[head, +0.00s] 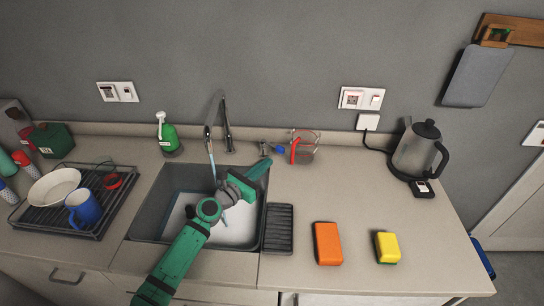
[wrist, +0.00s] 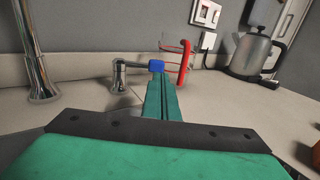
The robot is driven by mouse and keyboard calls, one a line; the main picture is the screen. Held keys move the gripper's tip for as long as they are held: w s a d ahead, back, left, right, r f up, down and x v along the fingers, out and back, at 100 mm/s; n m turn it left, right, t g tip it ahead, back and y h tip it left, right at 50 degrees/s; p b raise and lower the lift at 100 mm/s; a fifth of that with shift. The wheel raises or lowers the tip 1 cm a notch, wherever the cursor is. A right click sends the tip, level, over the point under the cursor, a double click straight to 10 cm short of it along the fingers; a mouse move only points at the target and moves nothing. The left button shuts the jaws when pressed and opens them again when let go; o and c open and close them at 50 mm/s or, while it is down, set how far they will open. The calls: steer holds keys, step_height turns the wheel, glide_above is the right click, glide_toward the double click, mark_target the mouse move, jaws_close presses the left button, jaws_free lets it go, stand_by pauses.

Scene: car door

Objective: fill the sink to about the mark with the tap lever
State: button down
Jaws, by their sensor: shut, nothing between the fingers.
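The sink (head: 152,210) holds pale water (head: 235,232), and a bluish stream runs from the tap spout (head: 210,128). I cannot make out the mark. The tap lever (head: 266,148) is a small metal fitting with a blue tip, on the counter right of the spout; it also shows in the wrist view (wrist: 156,66). My gripper (head: 264,164) is shut and empty, reaching over the sink's right back edge. In the wrist view its fingers (wrist: 162,88) end just at the blue tip; I cannot tell whether they touch it. My arm hides part of the sink.
A clear jug with a red handle (head: 296,150) stands close right of the lever. A green soap bottle (head: 168,138) is left of the tap. A dish rack (head: 98,218), kettle (head: 416,152), orange sponge (head: 328,243) and yellow sponge (head: 387,246) lie farther off.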

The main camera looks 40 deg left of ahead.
mark_target(278, 150)
steer(key=shift+w+a, duration=0.15)
steer(key=shift+w, duration=1.15)
steer(key=shift+w+a, duration=0.15)
steer(key=shift+w, duration=1.15)
